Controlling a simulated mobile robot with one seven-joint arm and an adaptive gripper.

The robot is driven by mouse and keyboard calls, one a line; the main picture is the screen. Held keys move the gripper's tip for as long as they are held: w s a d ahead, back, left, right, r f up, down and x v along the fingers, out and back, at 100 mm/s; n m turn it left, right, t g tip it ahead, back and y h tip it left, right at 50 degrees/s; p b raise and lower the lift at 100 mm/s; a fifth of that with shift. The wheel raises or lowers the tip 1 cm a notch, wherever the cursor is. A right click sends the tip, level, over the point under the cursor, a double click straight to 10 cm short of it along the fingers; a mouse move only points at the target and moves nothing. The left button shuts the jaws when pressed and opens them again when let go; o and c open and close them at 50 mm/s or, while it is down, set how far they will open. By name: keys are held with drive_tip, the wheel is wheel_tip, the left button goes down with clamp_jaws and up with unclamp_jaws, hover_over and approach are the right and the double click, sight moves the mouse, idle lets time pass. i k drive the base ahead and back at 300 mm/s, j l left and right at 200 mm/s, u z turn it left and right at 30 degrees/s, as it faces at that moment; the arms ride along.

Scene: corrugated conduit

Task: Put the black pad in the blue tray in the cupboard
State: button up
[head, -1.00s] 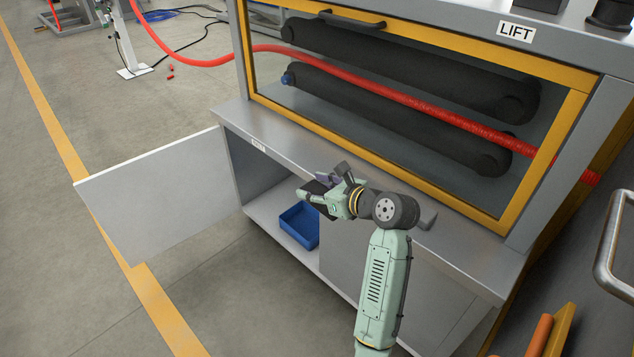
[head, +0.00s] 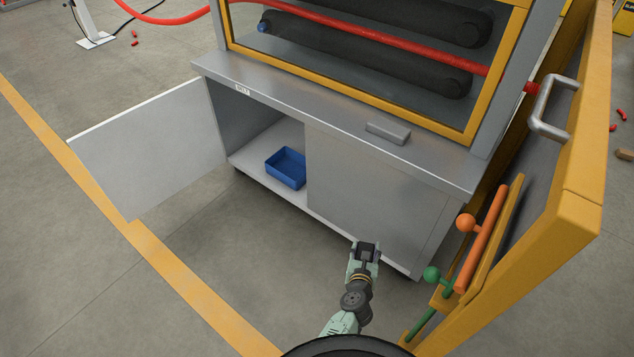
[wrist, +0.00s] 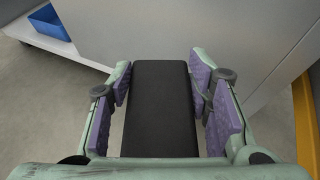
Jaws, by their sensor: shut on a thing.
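My gripper (head: 366,251) is low in front of the closed right part of the cupboard. It is shut on the black pad (wrist: 160,105), which lies between the purple finger pads in the wrist view. The pad also shows small and dark between the fingers in the head view (head: 366,247). The blue tray (head: 287,176) stands on the lower shelf inside the open left part of the cupboard (head: 247,146), to the left of and beyond my gripper. It appears empty. The tray also shows at the top left of the wrist view (wrist: 57,27).
The white cupboard door (head: 150,148) stands open on the left. A grey block (head: 388,132) lies on the bench top. A yellow-framed door (head: 575,190) with a handle (head: 550,108) and orange and green rods stands on the right. The floor before the cupboard is clear.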

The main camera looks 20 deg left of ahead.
sight(296, 176)
drive_tip(key=i+j, duration=0.1)
drive_tip(key=j, duration=0.3)
drive_tip(key=i+j, duration=0.1)
drive_tip(key=j, duration=0.3)
drive_tip(key=i+j, duration=0.1)
drive_tip(key=j, duration=0.3)
drive_tip(key=i+j, duration=0.1)
drive_tip(key=j, duration=0.35)
drive_tip(key=i+j, duration=0.1)
drive_tip(key=j, duration=0.3)
drive_tip(key=i+j, duration=0.15)
drive_tip(key=j, duration=0.25)
drive_tip(key=i+j, duration=0.1)
drive_tip(key=j, duration=0.3)
drive_tip(key=i+j+z, duration=0.1)
drive_tip(key=j, duration=0.35)
drive_tip(key=j+z, duration=0.15)
drive_tip(key=j, duration=0.35)
drive_tip(key=i+z, duration=0.1)
drive_tip(key=z, duration=0.95)
drive_tip(key=i+j, duration=0.15)
drive_tip(key=i, duration=0.3)
drive_tip(key=i+j, duration=0.2)
drive_tip(key=i, duration=0.3)
